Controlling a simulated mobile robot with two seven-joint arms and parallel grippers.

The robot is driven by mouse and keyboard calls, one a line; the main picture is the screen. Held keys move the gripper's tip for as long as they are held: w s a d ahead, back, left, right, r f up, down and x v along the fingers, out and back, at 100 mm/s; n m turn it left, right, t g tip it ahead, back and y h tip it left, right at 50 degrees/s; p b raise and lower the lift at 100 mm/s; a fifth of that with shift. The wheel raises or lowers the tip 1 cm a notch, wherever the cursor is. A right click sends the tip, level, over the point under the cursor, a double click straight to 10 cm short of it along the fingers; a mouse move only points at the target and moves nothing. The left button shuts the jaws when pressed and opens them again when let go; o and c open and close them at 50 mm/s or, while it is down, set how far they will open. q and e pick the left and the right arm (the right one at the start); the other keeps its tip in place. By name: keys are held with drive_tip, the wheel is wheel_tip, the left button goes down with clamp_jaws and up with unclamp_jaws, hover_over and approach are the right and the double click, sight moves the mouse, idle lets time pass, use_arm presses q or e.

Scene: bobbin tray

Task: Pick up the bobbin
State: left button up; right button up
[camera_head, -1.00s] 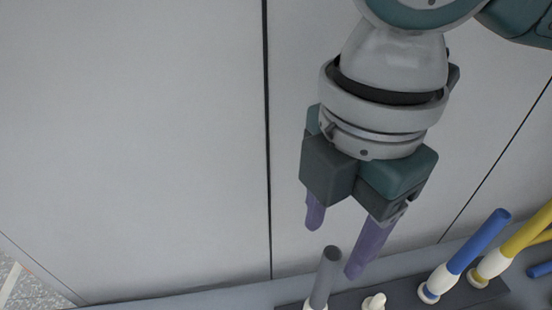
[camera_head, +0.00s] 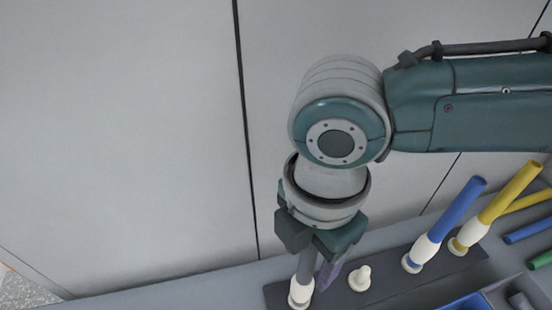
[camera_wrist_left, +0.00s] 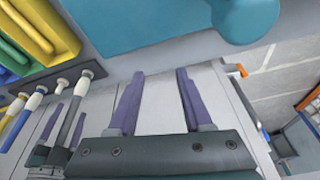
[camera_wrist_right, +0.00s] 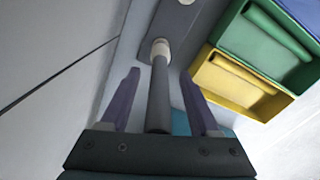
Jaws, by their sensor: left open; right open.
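A dark grey bobbin (camera_head: 300,288) with a cream base stands on the dark strip (camera_head: 385,298) at the bottom of the head view. My right gripper (camera_head: 316,270) is open and low over it. In the right wrist view, the grey bobbin (camera_wrist_right: 160,92) rises between the two purple fingers, with gaps on both sides. A blue bobbin (camera_head: 456,215) and a yellow bobbin (camera_head: 508,193) stand further right on the strip. My left gripper (camera_wrist_left: 157,85) is open and empty in its wrist view and is outside the head view.
A bare cream peg (camera_head: 361,278) stands between the grey and blue bobbins. Yellow (camera_wrist_right: 240,85) and green (camera_wrist_right: 265,45) bins lie beyond the strip. A large pale panel (camera_head: 120,130) fills the left side of the head view.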

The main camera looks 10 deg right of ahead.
clamp_jaws()
idle(0.3)
idle(1.0)
